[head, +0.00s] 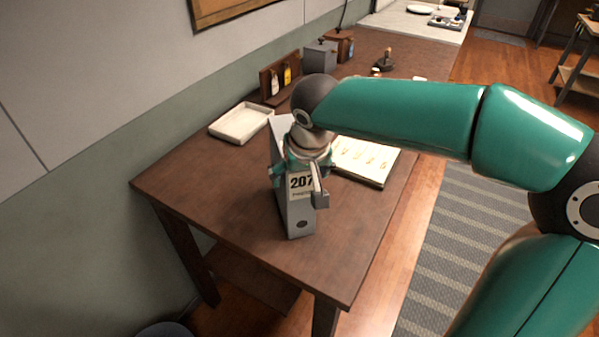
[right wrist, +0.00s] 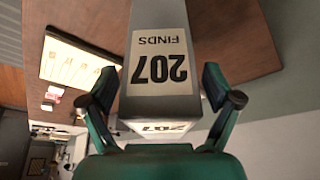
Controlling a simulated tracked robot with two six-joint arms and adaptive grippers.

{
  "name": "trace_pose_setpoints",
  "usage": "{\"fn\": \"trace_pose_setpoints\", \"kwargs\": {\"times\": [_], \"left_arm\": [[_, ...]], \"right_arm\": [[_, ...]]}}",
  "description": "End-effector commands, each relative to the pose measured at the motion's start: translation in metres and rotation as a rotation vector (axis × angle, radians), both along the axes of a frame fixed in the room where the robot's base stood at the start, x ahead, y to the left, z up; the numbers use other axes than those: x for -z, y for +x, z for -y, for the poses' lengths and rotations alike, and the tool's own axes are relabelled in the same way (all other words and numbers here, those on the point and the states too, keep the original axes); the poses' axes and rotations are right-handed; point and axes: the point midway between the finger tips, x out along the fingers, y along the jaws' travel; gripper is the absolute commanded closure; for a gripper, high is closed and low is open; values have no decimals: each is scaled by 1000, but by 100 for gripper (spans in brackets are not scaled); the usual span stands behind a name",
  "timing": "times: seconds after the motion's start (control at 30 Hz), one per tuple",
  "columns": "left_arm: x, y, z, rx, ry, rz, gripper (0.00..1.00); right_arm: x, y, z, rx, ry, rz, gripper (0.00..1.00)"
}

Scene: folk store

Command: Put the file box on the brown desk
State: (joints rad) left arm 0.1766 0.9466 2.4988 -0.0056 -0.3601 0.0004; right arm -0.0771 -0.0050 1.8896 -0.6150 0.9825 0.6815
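The grey file box (head: 299,214) stands upright on the brown desk (head: 225,190), near its front end, with a label reading 207. My right gripper (head: 298,182) is over the box from above, with one finger on either side of it. In the right wrist view the box (right wrist: 158,20) passes between the spread fingers of the gripper (right wrist: 163,85), and narrow gaps seem to show on both sides. The gripper hides part of the box's top. My left gripper is not in view.
A white tray (head: 241,122) lies behind the box to the left. An open case of small items (head: 362,160) lies to the right, partly behind my arm. A wooden bottle rack (head: 270,84) and a grey box (head: 319,57) stand farther back. The desk's front corner is clear.

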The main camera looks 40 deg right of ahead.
Motion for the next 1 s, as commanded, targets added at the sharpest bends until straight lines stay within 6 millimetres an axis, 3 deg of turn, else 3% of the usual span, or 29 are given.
{"fn": "trace_pose_setpoints", "kwargs": {"times": [0.47, 1.0], "left_arm": [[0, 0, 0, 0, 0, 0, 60], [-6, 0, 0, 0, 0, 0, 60]], "right_arm": [[-11, -3, -1, 1, 0, 4, 6], [-100, -37, -15, -1, 0, 4, 6]]}}
